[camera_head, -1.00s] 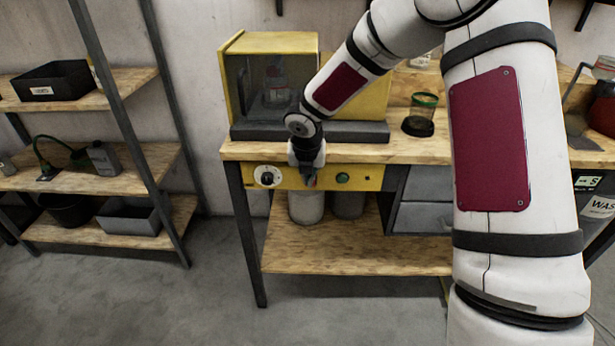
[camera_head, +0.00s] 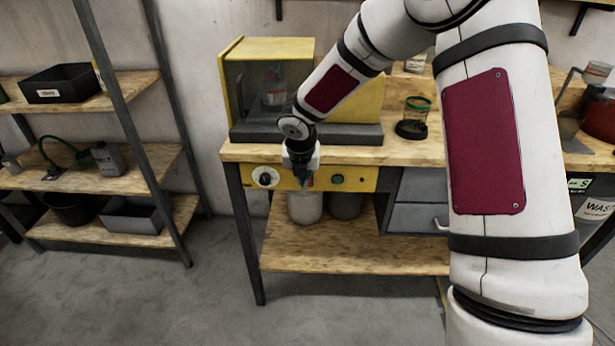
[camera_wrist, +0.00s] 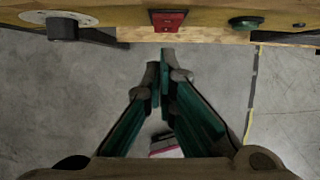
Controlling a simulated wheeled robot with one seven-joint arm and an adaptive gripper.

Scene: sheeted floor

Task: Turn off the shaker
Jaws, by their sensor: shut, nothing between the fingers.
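The shaker is a yellow cabinet (camera_head: 283,47) with a clear front on the bench, and a bottle (camera_head: 274,88) shows inside. The yellow panel (camera_head: 352,179) along the bench front carries a dial (camera_head: 264,177) at left and a green button (camera_head: 337,179) at right. In the wrist view a red switch (camera_wrist: 168,20) sits between the dial (camera_wrist: 62,22) and the green button (camera_wrist: 246,22). My gripper (camera_wrist: 161,62) is shut and empty, fingertips pointing toward the panel just below the red switch, apart from it in the picture. In the head view my gripper (camera_head: 303,184) hides the switch.
A green-rimmed jar (camera_head: 417,112) stands on the bench right of the shaker. A shelf rack (camera_head: 100,165) with bins stands at left. The floor (camera_head: 190,300) in front is clear.

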